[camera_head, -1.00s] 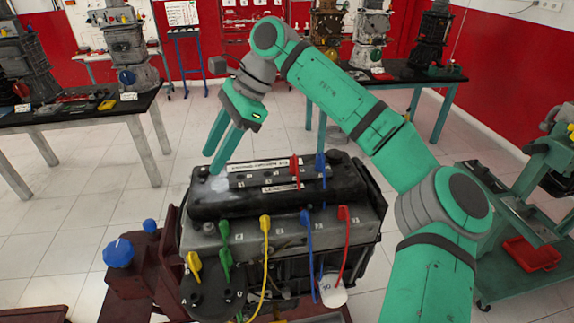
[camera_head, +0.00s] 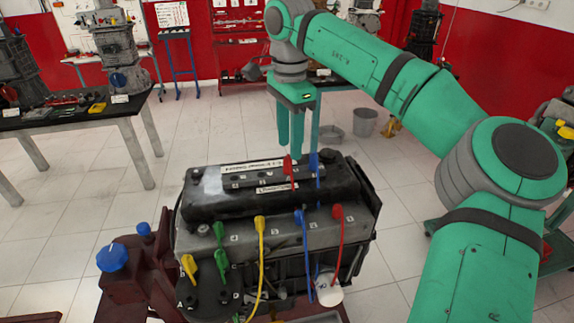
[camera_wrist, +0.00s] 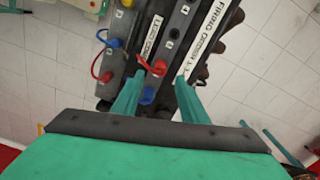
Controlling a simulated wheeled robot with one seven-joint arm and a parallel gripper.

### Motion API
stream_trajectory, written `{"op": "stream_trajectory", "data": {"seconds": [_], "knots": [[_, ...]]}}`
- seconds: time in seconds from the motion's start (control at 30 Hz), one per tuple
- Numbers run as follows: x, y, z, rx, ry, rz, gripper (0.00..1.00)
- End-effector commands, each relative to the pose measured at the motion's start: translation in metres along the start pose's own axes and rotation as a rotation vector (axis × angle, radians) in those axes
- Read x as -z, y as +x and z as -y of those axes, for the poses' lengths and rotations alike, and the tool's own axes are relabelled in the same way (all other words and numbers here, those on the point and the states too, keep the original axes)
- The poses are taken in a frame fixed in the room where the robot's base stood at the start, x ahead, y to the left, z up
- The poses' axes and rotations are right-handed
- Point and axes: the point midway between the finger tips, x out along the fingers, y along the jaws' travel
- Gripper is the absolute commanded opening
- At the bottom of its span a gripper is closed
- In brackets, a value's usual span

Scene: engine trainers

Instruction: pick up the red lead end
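A red lead end (camera_head: 288,166) stands on the black top cover of the engine (camera_head: 215,207), beside a blue lead end (camera_head: 313,163). A second red lead end (camera_head: 338,212) sits on the lower front ledge. My gripper (camera_head: 290,151) points down just above or behind the upper red end; the gap is hard to judge. In the wrist view my gripper (camera_wrist: 160,76) is open, and the upper red end (camera_wrist: 158,68) shows between its fingertips, with no visible grip. The upper blue end (camera_wrist: 147,95) is close by the left finger.
Yellow (camera_head: 260,225), green (camera_head: 219,232) and blue (camera_head: 301,217) lead ends line the front ledge. A blue knob (camera_head: 112,257) is on the stand at left. Benches with other engines stand behind. Open tiled floor lies around the engine.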

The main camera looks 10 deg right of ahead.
Motion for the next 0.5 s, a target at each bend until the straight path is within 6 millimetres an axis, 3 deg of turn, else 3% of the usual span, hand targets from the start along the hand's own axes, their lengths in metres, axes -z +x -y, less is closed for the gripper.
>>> {"op": "stream_trajectory", "data": {"seconds": [0.17,0.5], "knots": [[-0.001,0.009,0.0,0.0,0.0,0.001,0.4],[-0.003,0.051,0.0,0.0,-0.001,0.001,0.4]]}}
